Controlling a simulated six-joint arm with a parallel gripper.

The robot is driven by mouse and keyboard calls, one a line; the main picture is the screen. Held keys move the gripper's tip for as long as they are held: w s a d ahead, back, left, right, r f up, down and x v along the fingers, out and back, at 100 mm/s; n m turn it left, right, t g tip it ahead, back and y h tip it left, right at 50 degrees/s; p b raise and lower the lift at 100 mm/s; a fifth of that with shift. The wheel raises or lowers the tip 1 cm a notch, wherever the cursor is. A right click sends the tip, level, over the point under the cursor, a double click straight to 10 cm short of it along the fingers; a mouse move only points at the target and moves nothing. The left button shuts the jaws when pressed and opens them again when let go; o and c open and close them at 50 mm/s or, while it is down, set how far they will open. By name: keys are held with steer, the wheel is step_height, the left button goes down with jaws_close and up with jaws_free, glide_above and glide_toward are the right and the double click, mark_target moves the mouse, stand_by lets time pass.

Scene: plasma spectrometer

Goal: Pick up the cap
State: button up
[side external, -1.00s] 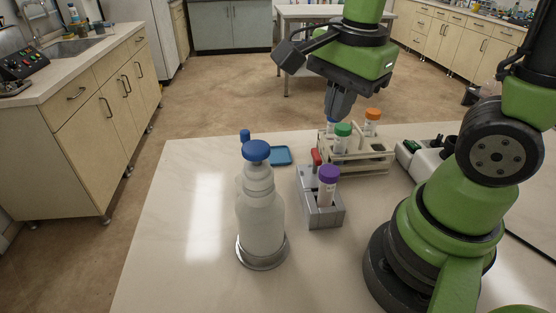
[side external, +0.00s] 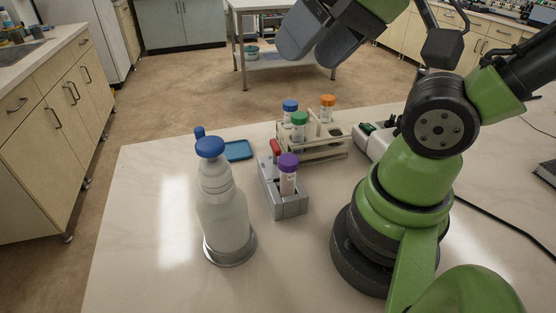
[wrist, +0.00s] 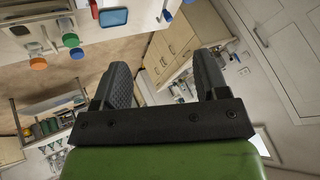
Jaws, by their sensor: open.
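The task does not say which cap. Tubes in the rack have a blue cap (side external: 290,105), a green cap (side external: 299,118) and an orange cap (side external: 327,101). A purple cap (side external: 288,161) is on a tube in a grey block (side external: 289,207), with a red-topped item (side external: 275,148) beside it. My gripper (side external: 313,50) is open and empty, high beyond the rack, fingers tilted outward. In the wrist view my gripper (wrist: 163,68) has nothing between its fingers; an orange cap (wrist: 38,63) and green cap (wrist: 77,53) show left.
A flat blue tray (side external: 238,150) lies behind the bottle. The table's left front is clear.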

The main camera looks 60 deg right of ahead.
steer(key=n+g+h, duration=0.2)
steer(key=n+g, duration=0.5)
steer(key=n, duration=0.5)
glide_above(289, 159)
step_height(289, 159, down, 10)
steer(key=shift+f, duration=5.15)
steer(key=c, duration=1.1)
